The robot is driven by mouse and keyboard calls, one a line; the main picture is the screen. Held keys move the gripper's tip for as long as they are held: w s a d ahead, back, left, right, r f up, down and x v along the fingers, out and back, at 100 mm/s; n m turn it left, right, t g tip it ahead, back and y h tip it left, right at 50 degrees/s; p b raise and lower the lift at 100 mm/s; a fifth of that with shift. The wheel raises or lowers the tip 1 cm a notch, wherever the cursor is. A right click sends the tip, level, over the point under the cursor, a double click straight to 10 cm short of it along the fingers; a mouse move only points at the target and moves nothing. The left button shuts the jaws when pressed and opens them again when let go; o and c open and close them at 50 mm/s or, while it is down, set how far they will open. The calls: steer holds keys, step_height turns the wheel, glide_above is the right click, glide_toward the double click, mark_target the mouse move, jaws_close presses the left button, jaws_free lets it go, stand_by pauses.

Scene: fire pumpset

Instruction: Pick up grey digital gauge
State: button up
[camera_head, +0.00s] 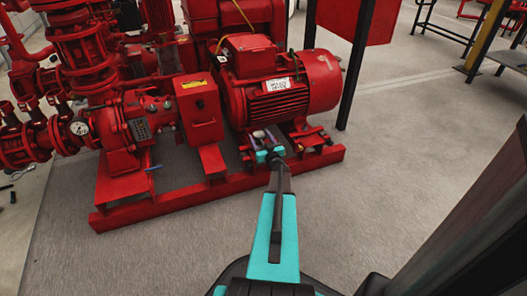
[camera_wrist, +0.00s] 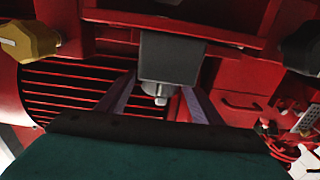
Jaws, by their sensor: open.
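In the wrist view a dark grey box-shaped body with a short silver stem, which looks like the grey digital gauge (camera_wrist: 172,56), is at the centre top. My gripper (camera_wrist: 158,88) is open. Its two fingers stand apart, one on each side of the stem, with the tips near the lower edge of the grey body. I cannot tell whether they touch it. In the head view my gripper (camera_head: 268,155) is at the red base frame below the motor. The gauge cannot be made out clearly there among the small items.
The red motor (camera_head: 280,85) stands just behind the gripper; its ribbed side fills the wrist view's left. A yellow object (camera_wrist: 28,40) and a dark object (camera_wrist: 302,45) flank the gauge. The red base frame (camera_head: 150,210) runs along the front. The grey floor (camera_head: 400,150) to the right is clear.

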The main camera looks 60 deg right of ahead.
stand_by(0.3)
jaws_close()
steer(key=shift+r, duration=0.2)
stand_by(0.4)
steer(key=shift+r+p, duration=0.9)
steer(key=shift+r, duration=0.3)
steer(key=shift+s+r+p, duration=0.45)
steer(key=shift+r+p, duration=0.15)
steer(key=shift+r, duration=0.05)
steer(key=s+r+p, duration=0.1)
steer(key=s+p, duration=0.4)
steer(key=s, duration=1)
steer(key=shift+d, duration=0.15)
